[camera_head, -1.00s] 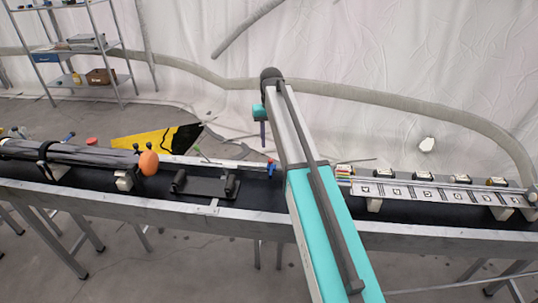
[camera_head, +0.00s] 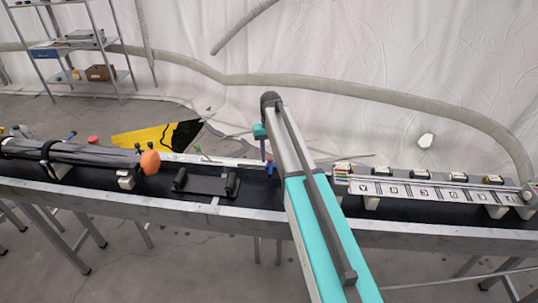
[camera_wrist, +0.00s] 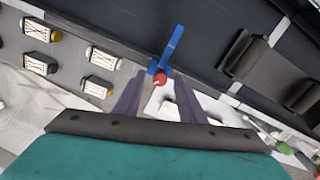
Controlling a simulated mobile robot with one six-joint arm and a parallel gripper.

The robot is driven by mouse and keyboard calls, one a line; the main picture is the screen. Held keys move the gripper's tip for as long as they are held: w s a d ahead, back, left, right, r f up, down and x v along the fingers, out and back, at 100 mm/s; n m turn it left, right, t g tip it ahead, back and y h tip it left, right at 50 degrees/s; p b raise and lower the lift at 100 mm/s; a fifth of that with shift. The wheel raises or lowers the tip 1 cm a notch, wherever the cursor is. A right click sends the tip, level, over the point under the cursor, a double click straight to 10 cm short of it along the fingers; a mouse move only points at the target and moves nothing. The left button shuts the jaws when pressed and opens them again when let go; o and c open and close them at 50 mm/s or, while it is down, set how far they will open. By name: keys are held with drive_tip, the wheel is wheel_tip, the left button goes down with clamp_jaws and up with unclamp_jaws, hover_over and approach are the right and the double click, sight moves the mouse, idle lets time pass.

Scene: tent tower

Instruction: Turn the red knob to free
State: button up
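A small red knob (camera_wrist: 160,79) sits at the end of a blue lever (camera_wrist: 170,48) in the wrist view. In the head view a blue lever (camera_head: 270,168) stands at the rear edge of the bench, just below my gripper (camera_head: 263,150); its red part is not clear there. In the wrist view my gripper (camera_wrist: 161,84) has its two purple fingers spread, with the red knob appearing between their tips. Whether they touch it cannot be told. Another red knob (camera_head: 93,140) shows at the far left behind the bench.
A long black bench (camera_head: 300,185) carries an orange ball-shaped end (camera_head: 150,162), a black cradle (camera_head: 205,184) and, at right, a rail with several marked plates (camera_head: 420,190). A yellow and black panel (camera_head: 150,136) lies behind. A white curtain hangs at the back.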

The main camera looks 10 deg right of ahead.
clamp_jaws()
drive_tip(key=shift+f+n+b, duration=0.1)
drive_tip(key=shift+n+b, duration=0.5)
drive_tip(key=shift+n, duration=0.3)
drive_tip(key=shift+n+b, duration=0.6)
drive_tip(key=shift+n, duration=0.9)
unclamp_jaws()
